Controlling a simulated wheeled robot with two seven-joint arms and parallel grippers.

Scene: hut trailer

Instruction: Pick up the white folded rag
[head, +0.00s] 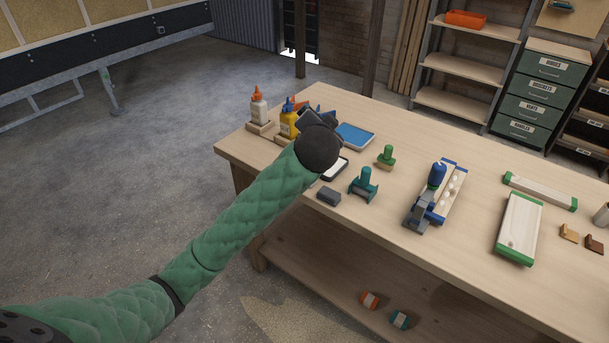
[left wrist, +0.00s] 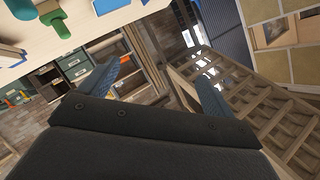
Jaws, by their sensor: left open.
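I cannot clearly make out a white folded rag. A flat white piece with a dark edge (head: 337,169) lies on the workbench (head: 300,99), partly hidden behind my left wrist; I cannot tell whether it is the rag. My left gripper (head: 322,111) is above the bench's left part, near the glue bottles, and its wrist hides part of it. In the left wrist view its two blue fingers (left wrist: 160,82) are spread apart with nothing between them. My right gripper is not in view.
A white bottle (head: 259,108) and a yellow bottle (head: 289,121) stand at the bench's left end. A blue tray (head: 356,136), green stamp-like piece (head: 386,156), teal tool (head: 363,184), grey block (head: 328,196) and blue-handled tool (head: 437,176) are nearby. Shelves (head: 467,65) stand behind.

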